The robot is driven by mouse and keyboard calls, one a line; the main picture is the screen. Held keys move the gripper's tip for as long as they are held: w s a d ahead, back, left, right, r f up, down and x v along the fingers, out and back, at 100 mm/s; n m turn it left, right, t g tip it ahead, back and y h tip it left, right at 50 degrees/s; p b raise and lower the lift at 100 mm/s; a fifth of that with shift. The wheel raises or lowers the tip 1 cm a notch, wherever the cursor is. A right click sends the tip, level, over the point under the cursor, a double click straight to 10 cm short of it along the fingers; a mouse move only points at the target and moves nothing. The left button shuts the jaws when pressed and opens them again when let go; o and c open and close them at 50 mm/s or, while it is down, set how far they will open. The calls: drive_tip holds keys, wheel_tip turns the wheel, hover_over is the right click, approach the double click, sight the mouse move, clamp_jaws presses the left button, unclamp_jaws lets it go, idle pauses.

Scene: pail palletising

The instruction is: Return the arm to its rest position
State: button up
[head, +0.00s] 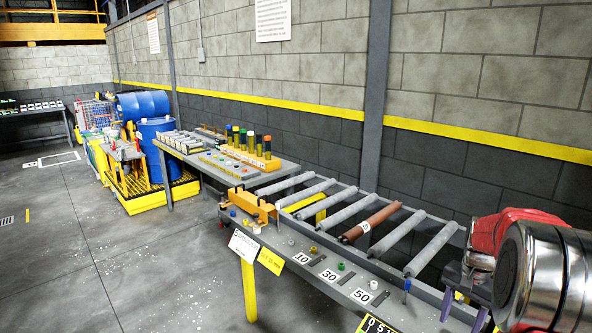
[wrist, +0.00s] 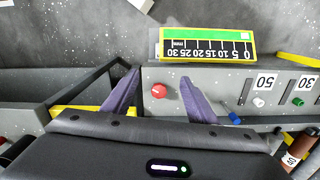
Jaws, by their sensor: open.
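My gripper (wrist: 158,82) is open, with its two purple fingers spread apart and nothing between them. In the wrist view, it hangs over the front edge of a grey panel, and a red knob (wrist: 159,91) shows in the gap between the fingers. In the head view, my gripper (head: 464,312) is at the lower right, at the near end of the roller conveyor, with its fingers pointing down. My red and chrome arm (head: 545,270) fills the lower right corner and hides part of that end.
The roller conveyor (head: 414,270) has grey rollers and one brown roller (head: 370,222). Its front panel carries labels 10, 30 and 50. A green and yellow scale plate (wrist: 207,45) lies beyond the fingers. A table with coloured cylinders and blue drums (head: 155,140) stand farther back.

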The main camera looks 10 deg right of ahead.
drive_tip(key=s+a+r+n+t, duration=0.2)
drive_tip(key=s+a+r+n, duration=0.2)
drive_tip(key=a, duration=0.6)
drive_tip(key=s+a+r+n+t, duration=0.2)
drive_tip(key=s+a+r+n, duration=0.2)
drive_tip(key=s+a, duration=0.5)
drive_tip(key=s+a+r+n+t, duration=0.1)
drive_tip(key=s+a+r+n, duration=0.3)
drive_tip(key=a, duration=0.8)
drive_tip(key=shift+s+a+r+t, duration=0.2)
drive_tip(key=shift+s+r+t, duration=0.2)
drive_tip(key=shift+s+r, duration=0.55)
drive_tip(key=shift+s+f, duration=0.2)
drive_tip(key=shift+f, duration=0.05)
